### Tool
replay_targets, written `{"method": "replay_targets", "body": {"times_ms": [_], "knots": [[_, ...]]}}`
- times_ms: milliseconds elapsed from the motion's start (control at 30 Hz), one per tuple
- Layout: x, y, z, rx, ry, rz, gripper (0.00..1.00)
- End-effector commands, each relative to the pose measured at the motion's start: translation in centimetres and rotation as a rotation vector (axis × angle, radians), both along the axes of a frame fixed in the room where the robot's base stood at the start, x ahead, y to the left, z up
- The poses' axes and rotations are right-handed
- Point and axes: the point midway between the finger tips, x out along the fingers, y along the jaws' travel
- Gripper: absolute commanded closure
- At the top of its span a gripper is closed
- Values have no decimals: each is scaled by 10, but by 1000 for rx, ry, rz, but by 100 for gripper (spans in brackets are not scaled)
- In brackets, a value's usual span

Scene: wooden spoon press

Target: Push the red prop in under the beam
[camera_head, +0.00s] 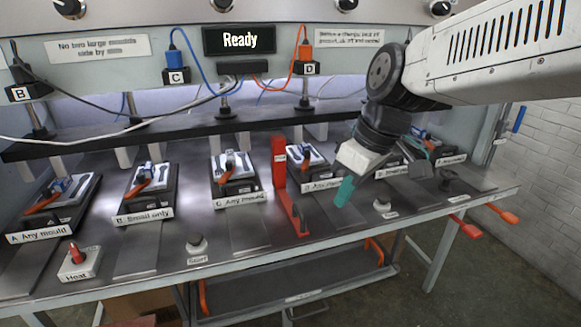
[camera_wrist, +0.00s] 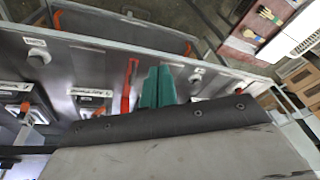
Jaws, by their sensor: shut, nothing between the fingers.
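The red prop (camera_head: 279,165) stands upright on the metal bench, with a low red foot (camera_head: 296,215) reaching toward the front edge. Its top overlaps the front face of the long black beam (camera_head: 130,138) in the head view; I cannot tell whether any of it is under the beam. My gripper (camera_head: 345,190) has teal fingers, shut and empty, to the right of the prop and apart from it, pointing down toward the bench. In the wrist view the teal fingers (camera_wrist: 158,87) show beside the red prop (camera_wrist: 130,82); the beam is not clear there.
Mould stations sit along the bench, including one labelled "B Small only" (camera_head: 148,183) and one labelled C (camera_head: 235,175) left of the prop. A red heat button (camera_head: 77,256) and grey knobs (camera_head: 197,244) line the front. The display (camera_head: 240,40) reads "Ready". A lower shelf (camera_head: 300,283) hangs below.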

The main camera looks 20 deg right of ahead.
Motion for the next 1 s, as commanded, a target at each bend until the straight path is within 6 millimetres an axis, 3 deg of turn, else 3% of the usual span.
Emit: {"method": "replay_targets", "body": {"times_ms": [33,200,400,600,833,1000], "knots": [[30,0,-3,19,-35,84,100],[132,-6,-15,31,-237,391,100],[228,-27,-46,-45,-446,644,100],[274,-43,-69,-122,-544,768,100],[289,-39,-86,-138,-562,797,100],[304,-26,-113,-138,-559,797,100]]}}
